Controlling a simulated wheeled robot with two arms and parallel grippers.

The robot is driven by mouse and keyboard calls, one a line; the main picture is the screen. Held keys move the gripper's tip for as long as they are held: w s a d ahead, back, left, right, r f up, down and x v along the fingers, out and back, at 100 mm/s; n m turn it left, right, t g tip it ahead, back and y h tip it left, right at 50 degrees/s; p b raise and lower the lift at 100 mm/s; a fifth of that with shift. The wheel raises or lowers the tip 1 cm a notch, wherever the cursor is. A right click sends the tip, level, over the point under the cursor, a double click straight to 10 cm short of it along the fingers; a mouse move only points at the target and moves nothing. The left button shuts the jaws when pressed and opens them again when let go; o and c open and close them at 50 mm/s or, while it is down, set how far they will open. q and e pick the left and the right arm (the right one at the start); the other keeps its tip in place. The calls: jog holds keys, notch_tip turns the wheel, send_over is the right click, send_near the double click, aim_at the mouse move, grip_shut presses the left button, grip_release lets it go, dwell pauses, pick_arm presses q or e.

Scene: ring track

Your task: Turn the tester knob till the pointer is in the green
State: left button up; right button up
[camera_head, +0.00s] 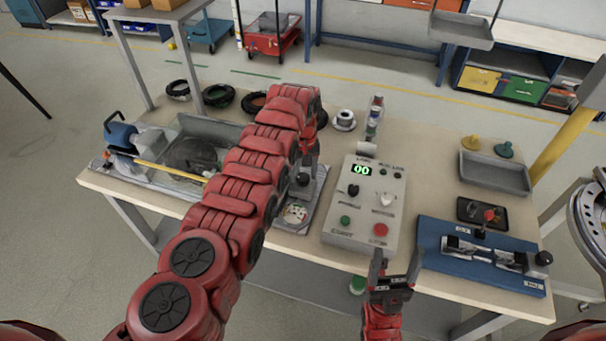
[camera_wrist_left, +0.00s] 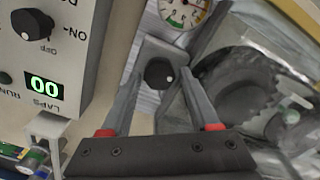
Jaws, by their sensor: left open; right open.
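The tester's black knob (camera_wrist_left: 159,72) has a white dot and sits on a grey plate. In the head view the knob (camera_head: 303,181) is just below my left gripper (camera_head: 308,158), partly covered by it. In the left wrist view my left gripper (camera_wrist_left: 163,84) is open, with a finger on each side of the knob; I cannot tell whether they touch it. The tester's round dial (camera_head: 295,214) has coloured marks, including green. The dial (camera_wrist_left: 186,10) is cut off in the wrist view, and its pointer cannot be read. My right gripper (camera_head: 395,264) is open and empty at the table's front edge.
A grey control box (camera_head: 365,206) with a "00" display stands right of the tester. A clear-walled bin (camera_head: 205,128) stands left of it. A blue fixture (camera_head: 480,262) and a grey tray (camera_head: 495,174) are on the right. Black rings (camera_head: 218,95) lie at the back.

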pick_arm(q)
jog(key=shift+s+f, duration=0.1)
jog(key=shift+f, duration=0.25)
grip_shut()
